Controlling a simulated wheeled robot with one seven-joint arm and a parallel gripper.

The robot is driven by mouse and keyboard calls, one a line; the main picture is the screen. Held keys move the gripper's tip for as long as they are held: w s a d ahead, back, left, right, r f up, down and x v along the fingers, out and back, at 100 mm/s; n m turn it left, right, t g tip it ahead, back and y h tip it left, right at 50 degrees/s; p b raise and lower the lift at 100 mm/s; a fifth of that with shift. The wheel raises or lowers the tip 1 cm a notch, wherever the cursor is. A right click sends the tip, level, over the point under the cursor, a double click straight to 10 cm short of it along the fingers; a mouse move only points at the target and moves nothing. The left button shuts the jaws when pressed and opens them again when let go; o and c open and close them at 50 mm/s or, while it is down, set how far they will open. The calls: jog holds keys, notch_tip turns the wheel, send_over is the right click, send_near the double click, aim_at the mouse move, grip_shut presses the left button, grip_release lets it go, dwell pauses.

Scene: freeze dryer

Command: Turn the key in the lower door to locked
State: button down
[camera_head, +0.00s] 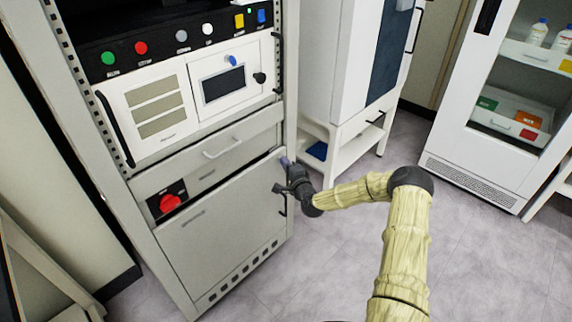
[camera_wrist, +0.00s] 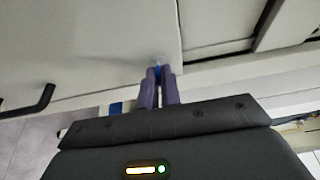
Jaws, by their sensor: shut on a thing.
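The lower door (camera_head: 225,225) is a grey panel at the bottom of the rack, and it looks closed. My gripper (camera_head: 286,163) is at the door's upper right edge. In the wrist view, my gripper's two purple fingers (camera_wrist: 159,88) are close together on a small key (camera_wrist: 158,68) with a blue part between them. The key sits at the door's edge beside a corner of the panel (camera_wrist: 120,50). In the head view the key is hidden by my gripper. The key's exact turn angle cannot be told.
A black door handle (camera_head: 283,200) is just below my gripper; it shows at left in the wrist view (camera_wrist: 38,102). A red rotary switch (camera_head: 170,202) and a drawer handle (camera_head: 223,148) are to the left. A white stand (camera_head: 345,145) is behind; open floor lies to the right.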

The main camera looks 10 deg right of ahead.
jog(key=shift+f+n+b, duration=0.15)
jog(key=shift+n+b, duration=0.15)
jog(key=shift+b, duration=0.1)
jog(key=shift+w+d+f+n+t+y+b, duration=0.1)
jog(key=shift+n+y+b, duration=1.8)
jog(key=shift+n, duration=1.75)
jog(key=shift+d+f+n+t+y+b, duration=0.1)
jog(key=shift+n+y+b, duration=1.05)
jog(key=shift+n+b, duration=2)
jog(key=shift+w+d+f+n+t+y+b, duration=0.1)
jog(key=shift+n+y+b, duration=1.55)
jog(key=shift+n, duration=2.55)
jog(key=shift+r, duration=0.1)
jog(key=c, duration=1.6)
grip_release()
